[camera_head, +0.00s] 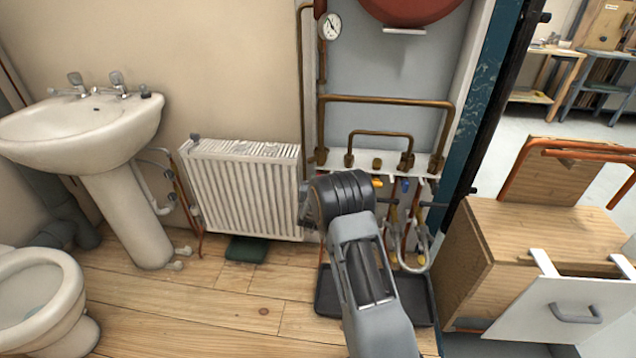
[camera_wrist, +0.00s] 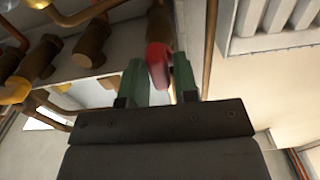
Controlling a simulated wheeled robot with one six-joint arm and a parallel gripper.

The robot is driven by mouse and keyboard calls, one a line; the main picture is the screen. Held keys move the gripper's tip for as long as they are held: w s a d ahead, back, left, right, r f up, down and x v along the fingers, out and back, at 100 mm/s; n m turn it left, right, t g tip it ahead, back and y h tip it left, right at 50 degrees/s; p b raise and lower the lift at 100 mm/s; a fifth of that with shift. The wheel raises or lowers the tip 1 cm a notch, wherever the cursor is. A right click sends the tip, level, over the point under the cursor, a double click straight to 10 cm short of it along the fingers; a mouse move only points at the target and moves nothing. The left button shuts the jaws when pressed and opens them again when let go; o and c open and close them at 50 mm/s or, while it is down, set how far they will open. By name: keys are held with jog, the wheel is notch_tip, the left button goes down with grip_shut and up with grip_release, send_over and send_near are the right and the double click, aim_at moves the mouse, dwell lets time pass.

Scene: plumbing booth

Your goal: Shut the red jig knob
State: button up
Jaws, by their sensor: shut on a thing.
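The red jig knob (camera_wrist: 157,62) shows in the wrist view between the two green fingers of my gripper (camera_wrist: 159,76). My gripper is shut on it, with a finger on each side. The fingers hide part of the knob, and which way it is turned is hard to tell. In the head view my own arm covers the red knob and the fingers. A yellow knob (camera_head: 377,182) and a blue knob (camera_head: 405,186) show just right of my arm on the pipework.
Copper pipes (camera_head: 385,99) and a white rail (camera_head: 425,164) surround the knob. A white radiator (camera_head: 245,185) stands close on the left. A dark tray (camera_head: 418,300) lies on the floor below. A wooden cabinet (camera_head: 545,232) stands on the right.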

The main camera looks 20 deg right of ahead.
jog(key=m+b, duration=0.3)
jog(key=b, duration=0.1)
jog(key=m+b, duration=0.2)
jog(key=shift+d+f+m, duration=0.1)
jog(key=shift+f+m, duration=0.15)
jog(key=shift+m, duration=0.05)
jog(key=m+b, duration=0.3)
jog(key=m, duration=0.1)
jog(key=shift+r+m, duration=0.1)
jog(key=shift+m, duration=0.2)
jog(key=m, duration=0.3)
jog(key=shift+s+d, duration=0.1)
jog(key=shift+m, duration=2.1)
jog(key=o, duration=0.7)
jog(key=shift+m, duration=0.3)
jog(key=shift+o, duration=0.2)
jog(key=p+v, duration=0.3)
jog(key=v, duration=1)
jog(key=shift+s+a, duration=0.25)
jog(key=shift+s, duration=0.05)
